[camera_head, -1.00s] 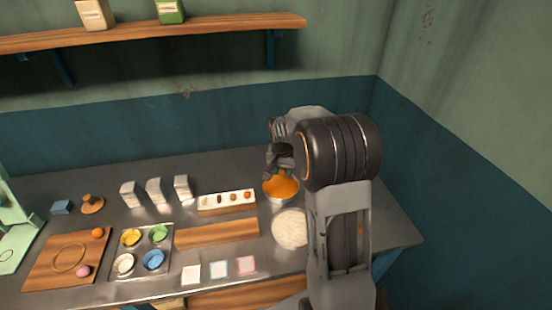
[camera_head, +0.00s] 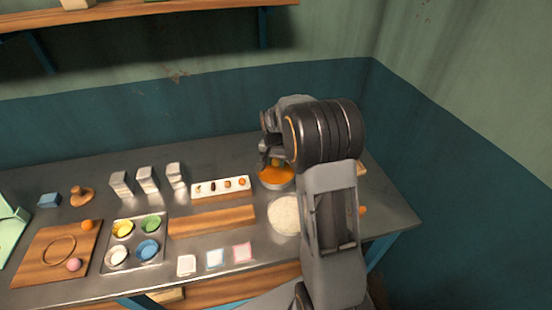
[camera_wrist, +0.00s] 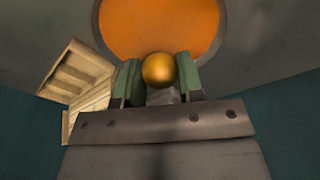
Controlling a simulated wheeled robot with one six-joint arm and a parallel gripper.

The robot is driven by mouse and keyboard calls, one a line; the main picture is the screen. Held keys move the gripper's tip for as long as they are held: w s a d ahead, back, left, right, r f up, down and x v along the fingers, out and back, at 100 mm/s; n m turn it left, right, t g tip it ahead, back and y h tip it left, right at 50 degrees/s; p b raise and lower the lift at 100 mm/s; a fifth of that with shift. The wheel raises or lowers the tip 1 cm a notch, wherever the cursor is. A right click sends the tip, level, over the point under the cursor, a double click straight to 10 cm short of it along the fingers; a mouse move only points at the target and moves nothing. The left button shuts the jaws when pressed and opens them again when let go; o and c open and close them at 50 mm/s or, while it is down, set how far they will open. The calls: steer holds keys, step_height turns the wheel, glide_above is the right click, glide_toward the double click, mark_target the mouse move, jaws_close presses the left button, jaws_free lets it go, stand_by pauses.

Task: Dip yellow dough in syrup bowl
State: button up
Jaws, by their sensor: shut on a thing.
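The yellow dough (camera_wrist: 159,70) is a round golden ball held between the two green-padded fingers of my gripper (camera_wrist: 158,82) in the wrist view. The syrup bowl, with orange syrup (camera_wrist: 160,25), lies just beyond the ball in that view. In the head view the syrup bowl (camera_head: 277,181) stands on the right part of the table, and my gripper (camera_head: 276,163) is over it with a bit of the dough showing. I cannot tell whether the dough touches the syrup.
A bowl of white stuff (camera_head: 285,215) stands in front of the syrup bowl, close to my arm. A tray of colored cups (camera_head: 135,242) and a wooden board (camera_head: 50,260) lie further left.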

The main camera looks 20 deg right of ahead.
mark_target(276, 178)
steer(key=shift+f+b, duration=2.15)
steer(key=shift+f, duration=1.1)
steer(key=shift+f, duration=0.3)
steer(key=shift+r, duration=0.2)
steer(key=shift+r+p, duration=2.4)
steer(key=shift+r, duration=1.25)
steer(key=shift+r+p, duration=1.35)
steer(key=shift+r, duration=0.65)
